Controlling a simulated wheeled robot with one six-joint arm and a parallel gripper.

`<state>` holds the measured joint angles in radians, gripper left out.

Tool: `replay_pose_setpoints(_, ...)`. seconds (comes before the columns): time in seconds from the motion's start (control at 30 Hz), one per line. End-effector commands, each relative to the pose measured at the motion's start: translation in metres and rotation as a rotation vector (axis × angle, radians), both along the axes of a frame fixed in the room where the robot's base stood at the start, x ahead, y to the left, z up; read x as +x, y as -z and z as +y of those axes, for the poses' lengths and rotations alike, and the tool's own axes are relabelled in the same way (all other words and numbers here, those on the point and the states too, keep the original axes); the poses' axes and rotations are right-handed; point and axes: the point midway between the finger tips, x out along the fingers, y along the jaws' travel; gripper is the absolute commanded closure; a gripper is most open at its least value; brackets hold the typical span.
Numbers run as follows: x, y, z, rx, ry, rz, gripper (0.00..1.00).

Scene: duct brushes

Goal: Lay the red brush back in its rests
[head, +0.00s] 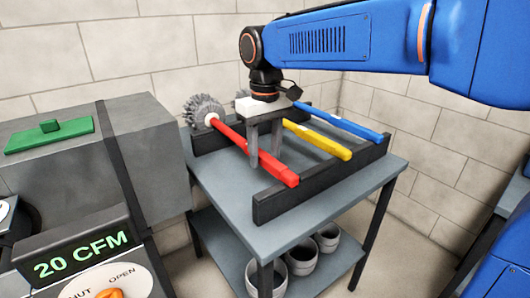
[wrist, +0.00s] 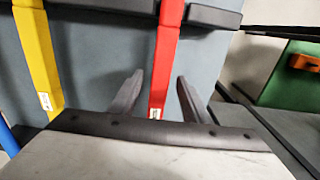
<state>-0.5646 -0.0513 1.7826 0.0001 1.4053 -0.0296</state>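The red brush (head: 256,154) has a grey bristle head at the back left and a long red handle. Its handle lies across the front dark rest (head: 272,205), and it appears to lie across the back dark rest (head: 208,143) too. My gripper (head: 265,162) is over the handle, pointing down. In the wrist view the red handle (wrist: 166,50) runs between the two fingertips (wrist: 158,90), with a gap on each side, so the gripper is open. The near part of the brush is hidden by the gripper's body in that view.
A yellow brush (head: 318,140) and a blue brush (head: 340,122) lie to the right on the same rests. A grey table (head: 215,185) carries them, with several pots on its lower shelf. A grey duct box (head: 150,150) with a green plate (head: 50,136) stands left.

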Motion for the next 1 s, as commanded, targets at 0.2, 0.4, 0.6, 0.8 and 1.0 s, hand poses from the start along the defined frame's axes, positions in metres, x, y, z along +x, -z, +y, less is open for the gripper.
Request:
replay_pose_setpoints(0.2,0.000,-0.008,0.000,0.001,0.000,-0.001,0.57)
replay_pose_setpoints(0.4,0.001,-0.039,0.000,0.002,0.000,-0.002,0.57)
replay_pose_setpoints(0.6,0.000,-0.079,0.000,0.002,0.000,-0.002,0.57)
replay_pose_setpoints(0.8,0.000,-0.119,0.000,0.001,0.000,-0.002,0.57)
replay_pose_setpoints(1.0,0.000,-0.152,0.000,0.001,0.000,-0.001,0.57)
